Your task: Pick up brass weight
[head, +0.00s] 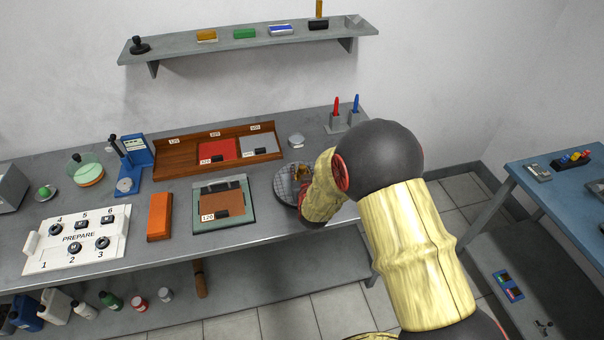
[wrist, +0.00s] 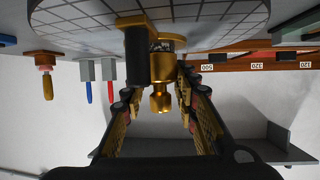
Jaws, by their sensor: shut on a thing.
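The brass weight (wrist: 160,98) is a gold-coloured piece with a rounded knob, between the two fingers of my gripper (wrist: 159,85) in the wrist view. My gripper is shut on it. A dark upright post (wrist: 137,55) stands close beside the weight, by a round gridded plate (wrist: 85,30). In the head view, the gridded plate (head: 284,186) lies on the grey bench, and a small brass-coloured part (head: 302,171) shows above it. My arm hides the gripper there. I cannot tell whether the weight touches the plate.
A green-edged tray (head: 249,207) and an orange block (head: 159,216) lie left of the plate. A wooden rack (head: 177,160) is behind. Red (head: 335,108) and blue (head: 355,105) tools stand in holders at the back right. A wall shelf (head: 255,40) hangs above.

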